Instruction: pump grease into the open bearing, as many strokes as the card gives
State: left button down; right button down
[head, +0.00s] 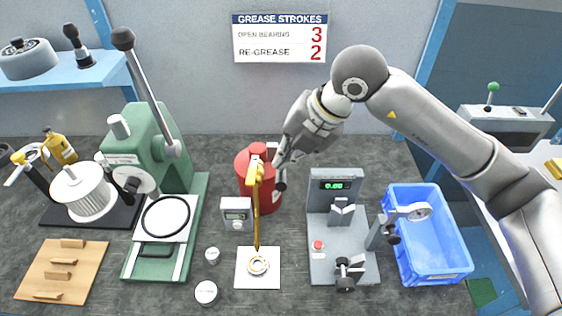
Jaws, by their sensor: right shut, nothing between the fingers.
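The card (279,38) on the back wall reads "GREASE STROKES", open bearing 3, re-grease 2. A red grease pump (268,197) stands at the middle of the bench. My right gripper (281,180) is shut and empty, pointing down at the right of the pump's top, close to the yellow part. I cannot tell whether it touches. The gripper partly hides the pump. My left gripper is out of view.
A green arbor press (190,215) stands left of the pump. A small grey meter (237,213) is beside the pump. A grey test stand (318,262) with a green display and a blue crate (440,273) are to the right. Small round tins (206,292) lie left of the pad.

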jog(key=shift+w+r+p, duration=0.2)
jog(key=shift+w+r, duration=0.05)
jog(key=shift+r, duration=0.25)
jog(key=shift+w+r+p, duration=0.2)
jog(key=shift+r, duration=0.3)
jog(key=r, duration=0.1)
jog(key=w+r+p, duration=0.1)
jog(key=r, duration=0.1)
jog(key=w+r+p, duration=0.1)
jog(key=shift+w+r, duration=0.1)
jog(key=shift+r, duration=0.15)
dwell(0.6)
